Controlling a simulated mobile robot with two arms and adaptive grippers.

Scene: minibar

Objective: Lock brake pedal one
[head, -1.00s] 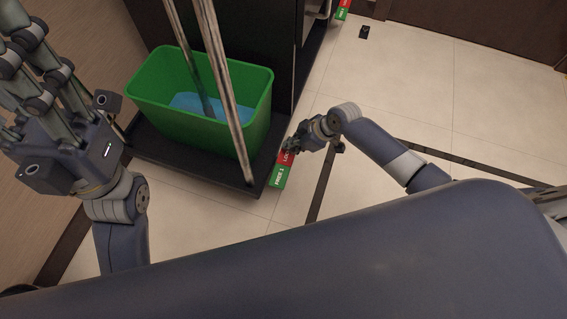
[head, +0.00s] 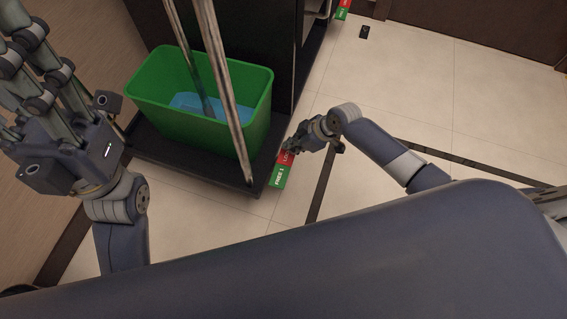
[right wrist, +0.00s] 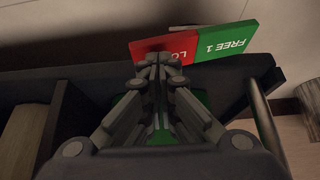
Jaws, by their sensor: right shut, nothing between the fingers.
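Brake pedal one (head: 277,176) is a flat plate with a green half marked "FREE 1" and a red half marked "LO…". It sits low at the cart's outer edge in the head view. My right gripper (head: 289,147) is shut and empty, with its fingertips at the red half. In the right wrist view the fingertips (right wrist: 158,60) overlap the red half and hide part of its lettering; the green half (right wrist: 226,42) is clear of them. I cannot tell whether they touch the plate. My left gripper (head: 35,60) is raised at the upper left, fingertips out of frame.
The black minibar cart (head: 190,170) carries a green bin (head: 210,125) with blue inside, behind metal poles (head: 228,105). Another red and green pedal (head: 342,10) is at the far end. A small black object (head: 364,32) lies on the tiles.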

